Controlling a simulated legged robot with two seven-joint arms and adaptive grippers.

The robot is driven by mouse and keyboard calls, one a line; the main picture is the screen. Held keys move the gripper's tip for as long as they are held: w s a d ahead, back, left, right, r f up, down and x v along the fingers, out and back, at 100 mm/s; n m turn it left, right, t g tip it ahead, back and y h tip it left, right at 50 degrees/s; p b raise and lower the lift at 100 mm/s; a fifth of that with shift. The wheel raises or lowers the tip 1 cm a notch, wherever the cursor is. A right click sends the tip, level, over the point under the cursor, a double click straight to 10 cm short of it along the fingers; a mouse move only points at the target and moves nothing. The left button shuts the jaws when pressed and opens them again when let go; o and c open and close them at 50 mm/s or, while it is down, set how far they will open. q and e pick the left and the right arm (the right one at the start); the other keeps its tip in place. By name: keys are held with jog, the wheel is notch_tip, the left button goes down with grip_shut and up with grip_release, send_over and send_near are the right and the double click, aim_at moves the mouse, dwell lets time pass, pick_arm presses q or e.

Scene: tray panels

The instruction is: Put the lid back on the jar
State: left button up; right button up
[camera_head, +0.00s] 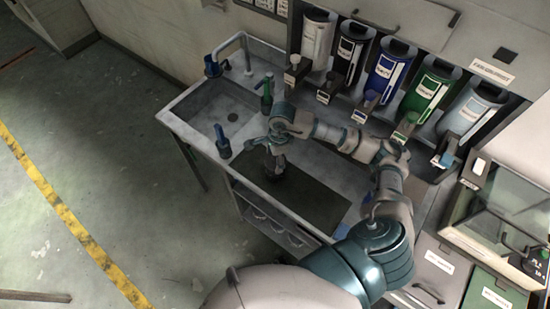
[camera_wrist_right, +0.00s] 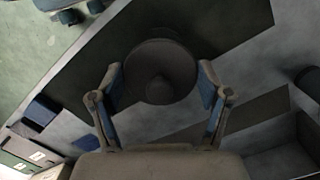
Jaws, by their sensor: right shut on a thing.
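My right gripper (camera_head: 273,160) is over the dark mat (camera_head: 315,200) on the grey counter. In the right wrist view, its two fingers (camera_wrist_right: 160,90) are shut on a round dark grey lid (camera_wrist_right: 160,72) with a knob in its middle, one blue-padded finger on each side. In the head view the lid is mostly hidden by the gripper and cannot be made out clearly. I cannot pick out the jar in either view, and whether anything is under the lid is hidden. My left gripper is not in view.
Several coloured canisters (camera_head: 385,72) line the back. A glass-fronted case (camera_head: 505,205) stands at the right. The mat's front part is clear.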

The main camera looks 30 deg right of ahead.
jog(key=o, duration=1)
jog(key=shift+r, duration=0.1)
jog(key=shift+r+p, duration=1.85)
jog(key=shift+r, duration=1.6)
jog(key=shift+c, duration=0.4)
grip_shut()
